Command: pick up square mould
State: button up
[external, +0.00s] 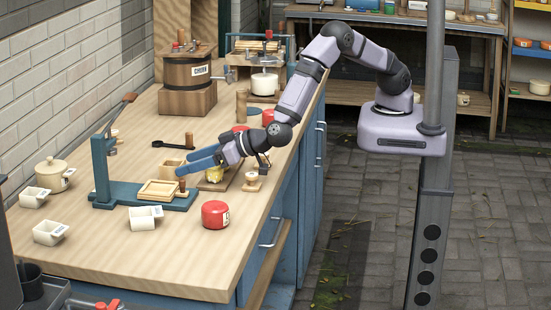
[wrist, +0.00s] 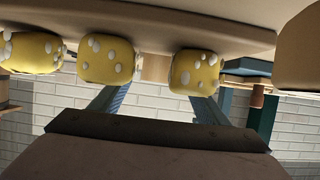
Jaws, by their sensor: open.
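A shallow square wooden frame (external: 160,189), which looks like the square mould, lies on the blue base of a press (external: 128,195) on the bench. My gripper (external: 186,163) reaches in from the right with blue fingers pointing left, a little above and to the right of the frame. The fingers are apart and hold nothing that I can see. In the wrist view the fingers of my gripper (wrist: 160,105) show on both sides. The mould cannot be made out clearly there.
Yellow lumps with white spots (wrist: 108,60) show close to my gripper in the wrist view; a yellow lump (external: 214,174) sits under my wrist. A red tin (external: 215,214), white cups (external: 145,217), a cream pot (external: 54,174) and a wooden churn (external: 188,82) stand around.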

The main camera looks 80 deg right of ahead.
aim_at(183, 164)
jog(key=shift+p+x, duration=0.3)
jog(key=shift+x, duration=1.35)
jog(key=shift+c, duration=0.4)
jog(key=c, duration=1)
jog(key=shift+c, duration=0.2)
jog(key=shift+r, duration=0.1)
notch_tip(183, 164, up, 10)
jog(key=shift+f+b, duration=0.1)
jog(key=shift+b, duration=0.35)
